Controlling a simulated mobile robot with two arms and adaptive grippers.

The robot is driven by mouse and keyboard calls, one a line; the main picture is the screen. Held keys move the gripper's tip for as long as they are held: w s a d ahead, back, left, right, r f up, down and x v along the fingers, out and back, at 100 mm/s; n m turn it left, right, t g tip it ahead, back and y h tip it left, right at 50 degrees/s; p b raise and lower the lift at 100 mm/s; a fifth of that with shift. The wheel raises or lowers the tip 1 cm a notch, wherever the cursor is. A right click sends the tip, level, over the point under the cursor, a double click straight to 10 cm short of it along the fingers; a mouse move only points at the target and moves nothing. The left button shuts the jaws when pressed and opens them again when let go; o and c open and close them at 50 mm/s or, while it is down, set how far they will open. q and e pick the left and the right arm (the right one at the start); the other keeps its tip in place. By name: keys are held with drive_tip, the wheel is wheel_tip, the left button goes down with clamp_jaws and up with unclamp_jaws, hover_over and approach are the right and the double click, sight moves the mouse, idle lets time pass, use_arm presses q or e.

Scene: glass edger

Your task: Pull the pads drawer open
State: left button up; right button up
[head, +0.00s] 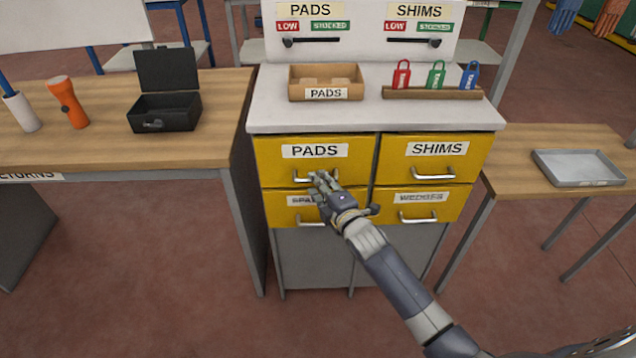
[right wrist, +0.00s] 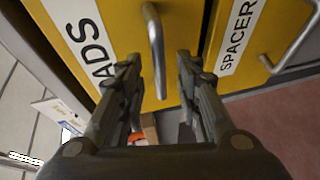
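The yellow pads drawer (head: 275,158) is at the upper left of the cabinet and looks shut, its front about level with its neighbours. Its metal handle (head: 303,179) is partly hidden by my right gripper (head: 322,182). In the right wrist view the drawer front (right wrist: 120,25) carries a label ending in "ADS". There, the handle (right wrist: 156,50) lies between the two spread fingers of my right gripper (right wrist: 158,62), with gaps on both sides. The right gripper is open and holds nothing. My left gripper is not in view.
The shims drawer (head: 405,165) is to the right, with the spacers drawer (head: 280,212) and wedges drawer (head: 385,205) below. A cardboard pads box (head: 296,92) and a rack of coloured tags (head: 430,93) stand on the countertop. A wooden table (head: 215,140) stands close on the left.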

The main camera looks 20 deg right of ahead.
drive_tip(key=shift+w+a+f, duration=0.1)
drive_tip(key=shift+w+f, duration=0.05)
drive_tip(key=shift+w, duration=0.55)
clamp_jaws()
drive_tip(key=shift+s, duration=0.15)
